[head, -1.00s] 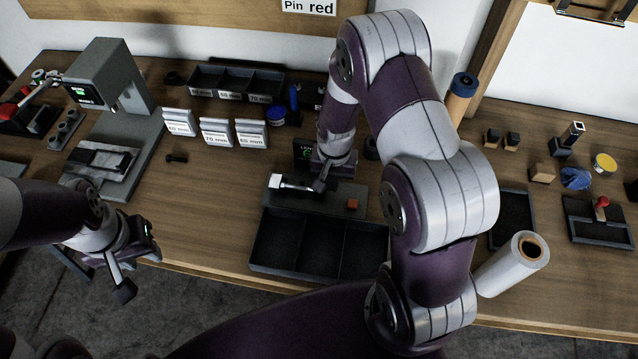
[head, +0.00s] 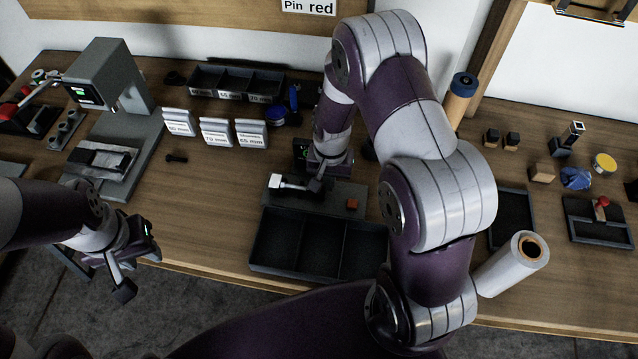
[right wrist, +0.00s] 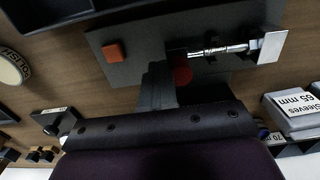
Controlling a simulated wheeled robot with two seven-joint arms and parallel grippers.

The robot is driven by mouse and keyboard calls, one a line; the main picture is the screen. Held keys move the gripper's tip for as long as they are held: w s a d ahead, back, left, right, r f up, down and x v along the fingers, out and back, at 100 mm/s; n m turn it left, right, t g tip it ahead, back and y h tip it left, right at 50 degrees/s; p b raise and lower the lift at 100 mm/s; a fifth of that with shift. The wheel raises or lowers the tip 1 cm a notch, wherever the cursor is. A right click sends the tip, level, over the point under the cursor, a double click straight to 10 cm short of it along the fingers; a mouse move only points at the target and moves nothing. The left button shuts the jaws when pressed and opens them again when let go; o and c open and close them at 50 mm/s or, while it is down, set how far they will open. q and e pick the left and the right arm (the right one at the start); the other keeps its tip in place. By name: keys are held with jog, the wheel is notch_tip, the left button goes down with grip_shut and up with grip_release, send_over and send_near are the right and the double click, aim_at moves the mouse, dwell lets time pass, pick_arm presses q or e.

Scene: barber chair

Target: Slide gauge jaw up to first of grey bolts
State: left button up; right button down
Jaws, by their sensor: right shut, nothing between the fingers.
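The gauge is a grey plate (head: 334,195) on the bench, with a pale end block (head: 275,181) at its left end. A silver-grey bolt (right wrist: 222,48) lies along the plate, its end near the pale block, which also shows in the right wrist view (right wrist: 271,47). My right gripper (head: 317,185) is shut and empty, low over the plate at the bolt's other end. It hides the jaw there; whether they touch I cannot tell. My left gripper (head: 123,285) hangs at the bench's front edge, away from the gauge.
A three-compartment tray (head: 318,245) stands in front of the gauge. A small orange-red block (head: 352,203) sits on the plate's right part. A dark bolt (head: 176,158) lies on the bench to the left. Labelled sleeve boxes (head: 215,132) stand behind it.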

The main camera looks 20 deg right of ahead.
jog(key=shift+d, duration=0.15)
jog(key=shift+s+d+p, duration=0.3)
jog(key=shift+d, duration=0.05)
notch_tip(320, 180, up, 8)
jog(key=p, duration=0.7)
